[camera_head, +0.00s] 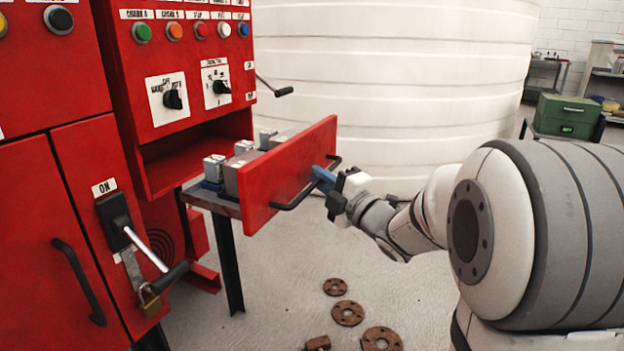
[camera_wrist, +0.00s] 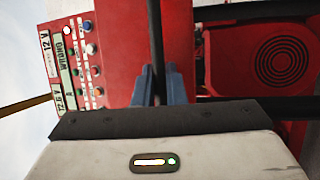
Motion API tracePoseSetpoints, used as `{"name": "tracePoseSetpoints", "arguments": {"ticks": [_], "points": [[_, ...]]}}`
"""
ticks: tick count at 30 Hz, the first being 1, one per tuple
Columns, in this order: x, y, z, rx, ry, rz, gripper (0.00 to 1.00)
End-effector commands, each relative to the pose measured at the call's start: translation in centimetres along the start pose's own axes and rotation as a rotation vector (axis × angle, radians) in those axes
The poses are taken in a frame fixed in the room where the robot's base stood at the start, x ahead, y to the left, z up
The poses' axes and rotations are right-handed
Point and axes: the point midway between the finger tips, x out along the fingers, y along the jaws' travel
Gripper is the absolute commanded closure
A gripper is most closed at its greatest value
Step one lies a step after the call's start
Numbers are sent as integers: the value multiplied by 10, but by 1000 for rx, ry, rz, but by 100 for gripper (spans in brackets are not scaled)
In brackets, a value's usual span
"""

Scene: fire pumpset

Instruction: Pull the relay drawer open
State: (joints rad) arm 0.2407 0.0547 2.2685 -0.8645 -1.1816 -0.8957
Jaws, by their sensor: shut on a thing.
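The relay drawer (camera_head: 290,170) has a red front panel and stands out from the red cabinet in the head view. Several grey relays (camera_head: 216,169) sit in it behind the panel. A black bar handle (camera_head: 312,187) runs across its front. My gripper (camera_head: 322,177), with blue fingers, is shut on the handle near its right end. In the wrist view the blue fingers (camera_wrist: 163,84) close around the black handle bar (camera_wrist: 156,40), which runs up the picture. The drawer's inner end is partly hidden by the cabinet and relays.
At left are an ON lever (camera_head: 145,248) and a padlock (camera_head: 150,302). A white tank (camera_head: 390,80) stands behind. Rusty flanges (camera_head: 348,313) lie on the floor. A green box (camera_head: 567,115) is at far right.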

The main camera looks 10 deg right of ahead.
Motion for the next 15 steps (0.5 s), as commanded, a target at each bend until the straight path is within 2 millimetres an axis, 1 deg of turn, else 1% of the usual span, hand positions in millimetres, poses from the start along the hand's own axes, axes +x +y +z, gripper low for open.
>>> {"name": "tracePoseSetpoints", "arguments": {"ticks": [8,9,15], "points": [[2,0,0,2,-4,0,100],[3,0,-1,2,-3,0,87],[4,0,-3,2,3,0,70]]}}
